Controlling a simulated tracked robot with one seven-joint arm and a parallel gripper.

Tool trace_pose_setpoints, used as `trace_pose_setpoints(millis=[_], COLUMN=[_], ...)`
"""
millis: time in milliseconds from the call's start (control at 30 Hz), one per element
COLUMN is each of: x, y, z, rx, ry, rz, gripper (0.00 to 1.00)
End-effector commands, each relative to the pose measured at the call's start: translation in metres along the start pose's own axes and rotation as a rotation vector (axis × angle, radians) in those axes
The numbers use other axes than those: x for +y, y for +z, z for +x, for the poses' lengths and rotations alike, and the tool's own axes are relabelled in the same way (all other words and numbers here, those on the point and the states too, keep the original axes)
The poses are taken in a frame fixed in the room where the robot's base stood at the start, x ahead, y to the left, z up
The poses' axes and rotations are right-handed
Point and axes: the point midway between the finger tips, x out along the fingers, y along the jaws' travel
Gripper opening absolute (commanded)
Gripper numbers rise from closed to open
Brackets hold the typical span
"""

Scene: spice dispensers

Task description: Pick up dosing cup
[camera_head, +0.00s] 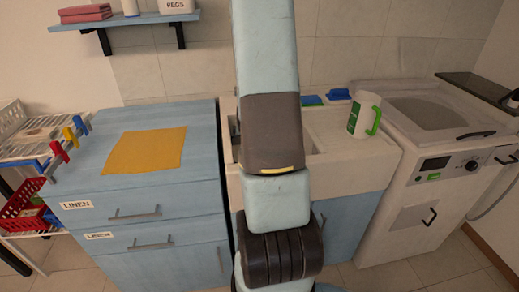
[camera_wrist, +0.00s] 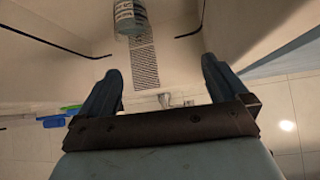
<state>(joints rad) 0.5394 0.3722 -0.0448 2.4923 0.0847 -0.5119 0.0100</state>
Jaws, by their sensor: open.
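No dosing cup can be singled out for certain. In the head view a white container with a green handle and a green label (camera_head: 365,115) stands upright on the right rim of the sink unit. In the wrist view a pale, roundish container with markings (camera_wrist: 130,17) shows at the top edge, partly cut off; I cannot tell what it is. My gripper (camera_wrist: 160,72) is open and empty in the wrist view, its two dark fingers spread apart and clear of that container. In the head view my arm hides the gripper and part of the sink.
The sink unit (camera_head: 375,152) has small blue items (camera_head: 312,100) at its back. A washing machine (camera_head: 432,180) stands at right. A blue linen cabinet (camera_head: 85,180) with an orange cloth (camera_head: 146,151) stands at left, beside a red basket (camera_head: 22,208). A blue shelf (camera_head: 125,20) hangs above.

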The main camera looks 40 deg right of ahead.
Motion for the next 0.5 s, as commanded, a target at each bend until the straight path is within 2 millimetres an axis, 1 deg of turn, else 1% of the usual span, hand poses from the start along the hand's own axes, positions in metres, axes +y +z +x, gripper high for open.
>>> trace_pose_setpoints(millis=[33,200,367,500], x=[0.009,0.03,0.038,0.04], y=[0.007,0.018,0.024,0.025], z=[0.009,0.026,0.034,0.044], rx=[0.002,0.022,0.03,0.031], ry=[0.016,0.052,0.065,0.067], rz=[0.012,0.035,0.044,0.045], gripper=[1.0,1.0,1.0,1.0])
